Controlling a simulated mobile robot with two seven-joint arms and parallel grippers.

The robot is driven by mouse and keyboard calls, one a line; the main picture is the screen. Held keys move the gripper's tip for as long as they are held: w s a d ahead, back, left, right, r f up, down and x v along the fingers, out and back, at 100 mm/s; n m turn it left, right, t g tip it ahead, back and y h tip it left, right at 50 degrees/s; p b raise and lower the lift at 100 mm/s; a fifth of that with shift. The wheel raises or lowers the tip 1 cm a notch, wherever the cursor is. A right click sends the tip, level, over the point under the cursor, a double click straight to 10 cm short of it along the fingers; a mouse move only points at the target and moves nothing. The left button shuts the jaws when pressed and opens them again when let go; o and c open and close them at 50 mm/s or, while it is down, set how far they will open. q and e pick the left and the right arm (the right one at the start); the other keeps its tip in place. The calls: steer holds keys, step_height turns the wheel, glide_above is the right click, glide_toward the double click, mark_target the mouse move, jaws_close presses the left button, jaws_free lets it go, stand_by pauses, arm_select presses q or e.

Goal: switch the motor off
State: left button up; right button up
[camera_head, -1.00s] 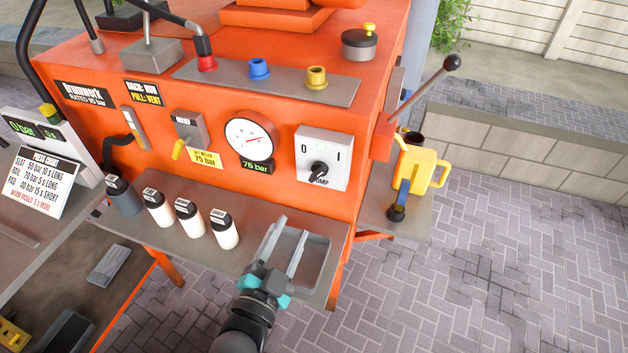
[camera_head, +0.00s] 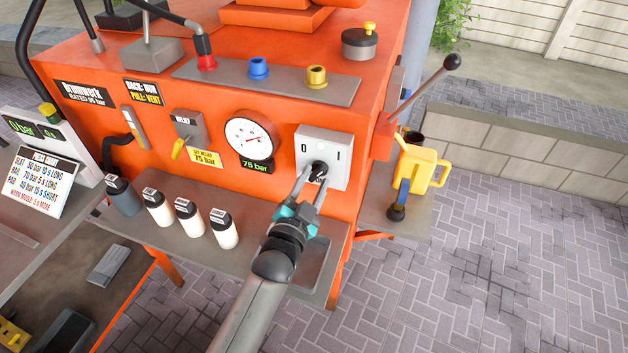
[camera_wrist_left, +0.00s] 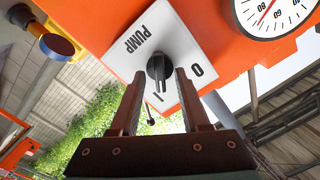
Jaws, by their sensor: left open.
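The motor switch is a white plate (camera_head: 322,146) marked 0 and I on the orange machine's front, lettered PUMP in the left wrist view (camera_wrist_left: 176,32). Its black rotary knob (camera_wrist_left: 157,68) has its lower end in that view toward the I mark. My left gripper (camera_head: 314,178) is in front of the plate with its jaws open. In the left wrist view its two fingers (camera_wrist_left: 160,92) stand on either side of the knob; contact cannot be told. In the head view the fingers partly hide the knob. My right gripper is not in view.
Several bottles (camera_head: 188,219) stand on the shelf below, beside a grey tray (camera_head: 316,262). A black-knobbed lever (camera_head: 424,88) and yellow jug (camera_head: 420,168) are at the right.

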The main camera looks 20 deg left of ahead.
arm_select(q)
steer(key=shift+w, duration=0.2)
jaws_close()
stand_by(0.3)
